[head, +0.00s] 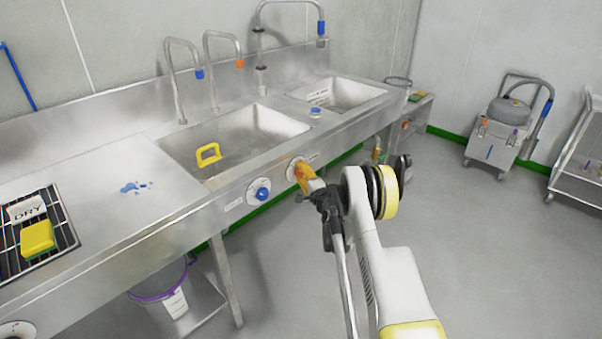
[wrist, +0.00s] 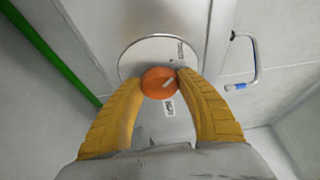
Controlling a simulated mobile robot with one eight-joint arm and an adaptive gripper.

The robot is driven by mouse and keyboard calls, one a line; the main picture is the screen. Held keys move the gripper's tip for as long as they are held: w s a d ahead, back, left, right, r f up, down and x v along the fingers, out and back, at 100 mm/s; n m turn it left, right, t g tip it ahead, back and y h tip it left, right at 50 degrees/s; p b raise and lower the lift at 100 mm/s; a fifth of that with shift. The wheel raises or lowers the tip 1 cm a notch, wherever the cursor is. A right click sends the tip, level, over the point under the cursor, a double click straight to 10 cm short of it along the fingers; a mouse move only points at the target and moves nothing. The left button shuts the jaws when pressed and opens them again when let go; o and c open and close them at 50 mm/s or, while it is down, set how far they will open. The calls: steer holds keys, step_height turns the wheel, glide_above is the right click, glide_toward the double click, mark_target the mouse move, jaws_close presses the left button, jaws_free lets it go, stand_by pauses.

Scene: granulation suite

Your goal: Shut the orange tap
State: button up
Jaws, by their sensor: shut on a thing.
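The orange tap knob (wrist: 158,82) sits on a round white dial plate (wrist: 140,52) on the sink's front panel. In the wrist view my gripper (wrist: 160,84) has its two yellow fingers on either side of the knob, shut on it.
A blue knob (head: 262,194) is on the same panel, just left of my gripper. The steel sink bench (head: 110,165) runs along the wall, with a yellow-framed item (head: 208,154) in the basin. A wheeled machine (head: 505,125) stands at the right. Open floor lies right of my arm.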

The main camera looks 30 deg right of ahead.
steer(key=o, duration=1.2)
steer(key=s, duration=0.7)
steer(key=shift+s+a, duration=0.15)
steer(key=shift+s, duration=0.1)
